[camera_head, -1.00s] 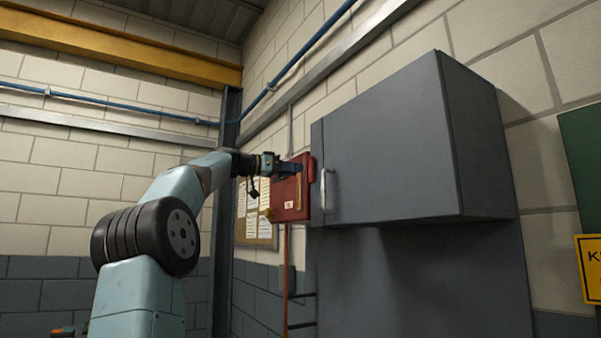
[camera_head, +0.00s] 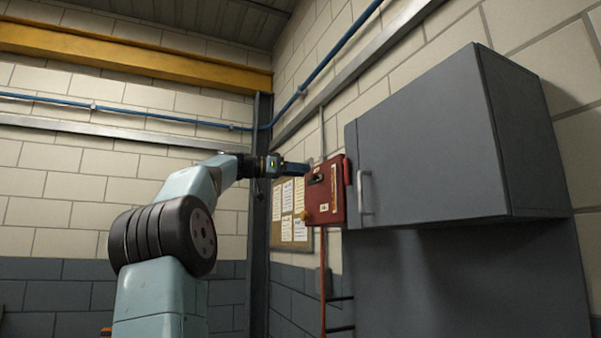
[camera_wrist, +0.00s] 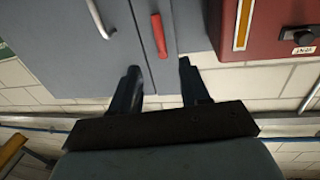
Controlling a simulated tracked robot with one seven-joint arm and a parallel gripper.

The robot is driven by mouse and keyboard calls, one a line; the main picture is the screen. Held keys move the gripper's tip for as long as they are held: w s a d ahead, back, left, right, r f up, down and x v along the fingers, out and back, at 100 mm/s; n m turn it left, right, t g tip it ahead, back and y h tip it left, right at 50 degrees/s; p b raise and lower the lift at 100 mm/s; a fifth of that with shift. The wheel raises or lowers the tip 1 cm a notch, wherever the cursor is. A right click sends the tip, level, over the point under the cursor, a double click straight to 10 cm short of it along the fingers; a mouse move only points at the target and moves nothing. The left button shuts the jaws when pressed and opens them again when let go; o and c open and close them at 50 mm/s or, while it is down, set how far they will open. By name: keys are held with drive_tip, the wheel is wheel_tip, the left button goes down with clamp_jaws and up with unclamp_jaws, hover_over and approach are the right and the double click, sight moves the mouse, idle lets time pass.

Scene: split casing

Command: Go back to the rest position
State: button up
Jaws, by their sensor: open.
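My gripper (camera_head: 306,168) is at the end of my outstretched arm, at the upper left edge of the red box (camera_head: 332,208) in the head view. In the wrist view my gripper (camera_wrist: 159,68) has its two dark fingers spread, with nothing between them. Past the fingers are grey cabinet doors and a red handle (camera_wrist: 159,36). The red box also shows at the upper right of the wrist view (camera_wrist: 275,38), with a black knob and a small white label. No contact between the fingers and any thing can be made out.
A large grey wall cabinet (camera_head: 430,150) with a pale bar handle (camera_head: 366,191) juts out right of the box. A notice board (camera_head: 279,225) hangs behind. A red pipe (camera_head: 322,270) runs down below the box. Open air lies left of my arm.

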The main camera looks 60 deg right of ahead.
idle(0.4)
drive_tip(key=w+a+f+n+t+y, duration=0.1)
drive_tip(key=w+a+f+n+t, duration=0.2)
drive_tip(key=f, duration=0.4)
drive_tip(key=w+a+f+n+t, duration=0.2)
drive_tip(key=f+n+t, duration=0.2)
drive_tip(key=f+t, duration=0.15)
drive_tip(key=w+a+f+n+t+y, duration=0.1)
drive_tip(key=w+a+f+n+t, duration=0.2)
drive_tip(key=f, duration=0.5)
drive_tip(key=w+a+f+n+t+y, duration=0.2)
drive_tip(key=a+f+n, duration=0.25)
drive_tip(key=a, duration=0.35)
drive_tip(key=w+a+f+n+t+y, duration=0.1)
drive_tip(key=w+a+f+n+t, duration=0.15)
drive_tip(key=a+f, duration=0.35)
drive_tip(key=s+a+f+n+t+y, duration=0.1)
drive_tip(key=s+a+f+n+y, duration=0.1)
drive_tip(key=a+f, duration=0.4)
drive_tip(key=s+a+f+n+t+y, duration=0.1)
drive_tip(key=s+a+f+n, duration=0.3)
drive_tip(key=a, duration=1.3)
drive_tip(key=s+a+f+n+y, duration=0.4)
drive_tip(key=a+f, duration=0.5)
drive_tip(key=a, duration=0.2)
drive_tip(key=shift+a+f+n+t, duration=0.25)
drive_tip(key=shift+a+n+t, duration=0.05)
drive_tip(key=shift+a+t, duration=0.1)
drive_tip(key=shift+d, duration=0.1)
